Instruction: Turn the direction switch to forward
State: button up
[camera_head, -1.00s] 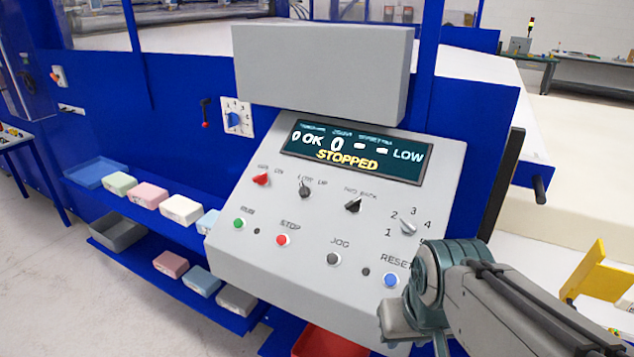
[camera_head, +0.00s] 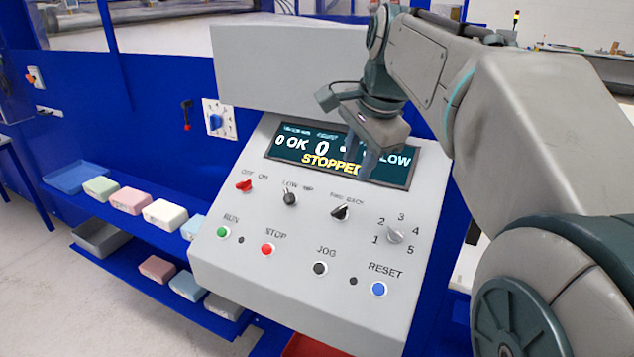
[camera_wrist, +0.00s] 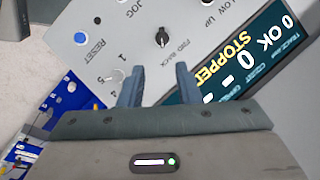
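The direction switch (camera_head: 340,212) is a black knob under the small FWD BACK label on the sloped grey control panel (camera_head: 300,265). Which side it points to is too small to tell. In the wrist view the direction switch (camera_wrist: 162,38) sits beyond the fingertips, nearly in line with the gap. My gripper (camera_head: 361,163) is above the panel and covers part of the display (camera_head: 285,150), which reads STOPPED. In the wrist view my gripper (camera_wrist: 160,76) is open, its two fingers apart with nothing between them. It does not appear to touch the switch.
Left of the direction switch are a black LOW/UP knob (camera_head: 290,197) and a red OFF/ON knob (camera_head: 244,185). A numbered grey selector (camera_head: 395,236) is on its right. RUN, STOP, JOG and RESET buttons line the lower panel. A grey box (camera_head: 290,68) rises behind the display.

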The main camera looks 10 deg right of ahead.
aim_at(340, 208)
jog(key=x, duration=1.3)
jog(key=shift+w+f+p, duration=0.15)
jog(key=shift+w+p, duration=0.15)
jog(key=shift+p, duration=0.05)
jog(key=shift+c, duration=0.3)
jog(key=c, duration=0.6)
